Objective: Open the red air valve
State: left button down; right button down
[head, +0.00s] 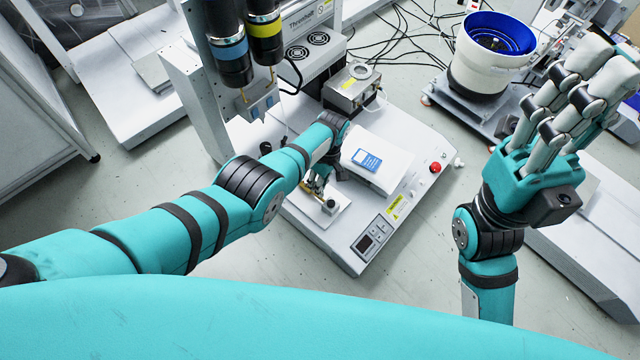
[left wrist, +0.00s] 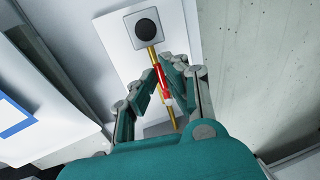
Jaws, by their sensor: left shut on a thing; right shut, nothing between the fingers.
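The red air valve (left wrist: 161,78) is a small red piece on a brass rod, in the left wrist view. The rod runs from a grey block with a black round knob (left wrist: 146,27). My left gripper (left wrist: 166,84) has its fingers on both sides of the red piece and is shut on it. In the head view my left gripper (head: 318,186) is low at the machine's front left plate, and its hand and arm mostly hide the valve. The block with the knob (head: 329,205) shows just below the fingers. My right gripper (head: 575,92) is raised at the right, shut and empty, away from the machine.
The white machine (head: 400,217) carries a control panel (head: 371,238), a red button (head: 435,168) and a box with a blue label (head: 367,160). A screwdriver gantry (head: 232,65) stands behind my left arm. A blue-lined bowl feeder (head: 485,75) stands at the back right.

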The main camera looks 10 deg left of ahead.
pick_arm(q)
jog(key=c, duration=1.4)
grip_release()
jog(key=shift+w+a, duration=0.1)
notch_tip(320, 180, up, 12)
jog(key=w+d, duration=0.1)
jog(key=w, duration=0.1)
jog(key=shift+f, duration=0.15)
jog(key=shift+d, duration=0.1)
